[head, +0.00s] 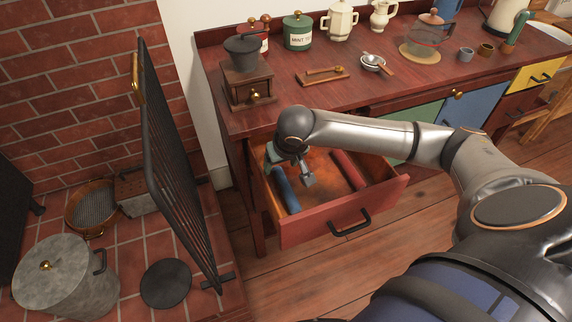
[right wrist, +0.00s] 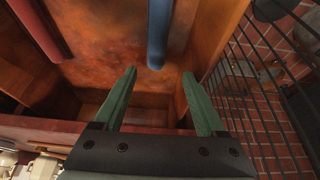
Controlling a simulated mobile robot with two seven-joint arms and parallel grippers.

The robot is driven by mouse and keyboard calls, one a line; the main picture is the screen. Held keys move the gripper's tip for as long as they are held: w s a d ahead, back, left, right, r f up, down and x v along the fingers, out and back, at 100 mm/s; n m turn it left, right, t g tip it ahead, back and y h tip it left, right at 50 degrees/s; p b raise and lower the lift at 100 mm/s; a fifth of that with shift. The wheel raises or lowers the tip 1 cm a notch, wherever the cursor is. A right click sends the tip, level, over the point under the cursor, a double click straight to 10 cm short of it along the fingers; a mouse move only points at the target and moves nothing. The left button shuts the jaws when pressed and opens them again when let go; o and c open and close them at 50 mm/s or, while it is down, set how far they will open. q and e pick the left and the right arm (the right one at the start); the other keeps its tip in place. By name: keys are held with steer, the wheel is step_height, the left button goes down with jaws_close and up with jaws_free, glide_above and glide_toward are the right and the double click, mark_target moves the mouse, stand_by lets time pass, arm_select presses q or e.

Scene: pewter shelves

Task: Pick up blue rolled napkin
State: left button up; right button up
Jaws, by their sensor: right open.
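The blue rolled napkin (head: 286,190) lies lengthwise along the left side of the open red drawer (head: 300,232). In the right wrist view its blue roll (right wrist: 158,32) comes in from the top edge and ends just beyond the fingertips, roughly in line with the gap between them. My right gripper (right wrist: 160,76) is open and empty, with its two green fingers spread. In the head view the right gripper (head: 291,170) is over the drawer's left part, partly covering the napkin's far end. My left gripper is in neither view.
A red rolled napkin (head: 349,170) lies at the drawer's right. The black fire screen (head: 176,165) stands left of the drawer. A coffee grinder (head: 246,80) and a small wooden tray (head: 322,75) are on the counter above. The drawer's middle floor is bare.

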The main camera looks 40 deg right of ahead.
mark_target(280, 175)
steer(key=x, duration=0.4)
steer(key=b+x, duration=0.1)
steer(key=x, duration=0.3)
steer(key=shift+s+d, duration=0.2)
steer(key=shift+d, duration=0.1)
jaws_close()
